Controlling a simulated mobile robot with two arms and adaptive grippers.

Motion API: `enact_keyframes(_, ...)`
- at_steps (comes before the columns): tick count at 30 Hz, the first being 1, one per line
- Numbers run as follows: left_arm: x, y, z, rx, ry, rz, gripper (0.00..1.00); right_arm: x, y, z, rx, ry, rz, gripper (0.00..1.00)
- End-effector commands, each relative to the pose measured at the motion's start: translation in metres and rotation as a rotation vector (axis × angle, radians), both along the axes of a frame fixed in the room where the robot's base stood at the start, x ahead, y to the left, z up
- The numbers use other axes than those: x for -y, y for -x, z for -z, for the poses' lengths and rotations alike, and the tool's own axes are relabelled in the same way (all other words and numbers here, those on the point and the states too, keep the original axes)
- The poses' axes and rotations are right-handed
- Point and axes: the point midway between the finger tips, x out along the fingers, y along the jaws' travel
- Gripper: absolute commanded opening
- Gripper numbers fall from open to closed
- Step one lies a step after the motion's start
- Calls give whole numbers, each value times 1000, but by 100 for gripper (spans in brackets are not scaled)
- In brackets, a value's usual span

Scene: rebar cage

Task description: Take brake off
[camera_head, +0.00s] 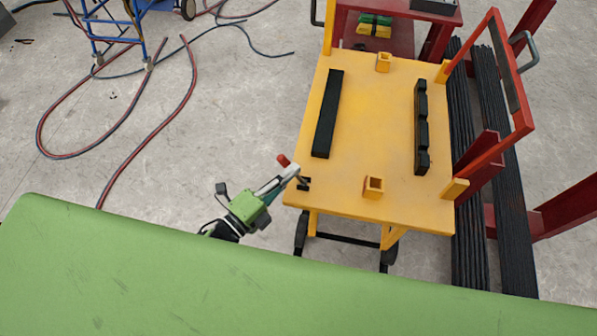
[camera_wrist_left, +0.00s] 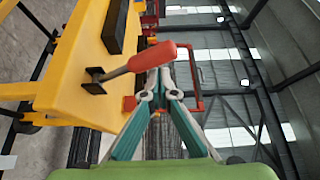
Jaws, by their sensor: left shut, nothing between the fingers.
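The brake lever has a red handle (camera_head: 283,160) and sits at the near left corner of the yellow cart (camera_head: 345,195). In the left wrist view the red handle (camera_wrist_left: 152,57) slants up to the right from a dark base on the cart top. My left gripper (camera_head: 294,171) is shut and empty, with its fingertips right beside the handle. In the left wrist view the gripper (camera_wrist_left: 155,82) appears just below the handle's end; I cannot tell whether they touch. My right gripper is not in view.
The cart top carries two black bars, a long plain one (camera_head: 327,113) and a notched one (camera_head: 421,130). Hoses (camera_head: 180,110) lie on the floor at left. A green surface (camera_head: 250,290) fills the foreground.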

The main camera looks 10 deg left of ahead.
Motion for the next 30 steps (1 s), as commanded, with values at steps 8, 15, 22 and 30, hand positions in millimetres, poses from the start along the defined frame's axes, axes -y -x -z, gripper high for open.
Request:
enact_keyframes(8, -10, 0, 4, -2, -3, -1, 0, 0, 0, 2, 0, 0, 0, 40)
enact_keyframes(15, -14, -1, 6, -4, -6, -5, 0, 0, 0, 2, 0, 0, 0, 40)
enact_keyframes(22, -15, -1, 7, -5, -8, -8, 0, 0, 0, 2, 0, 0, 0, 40)
enact_keyframes(30, -20, 7, 9, -9, -9, -8, 0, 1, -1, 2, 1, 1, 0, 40)
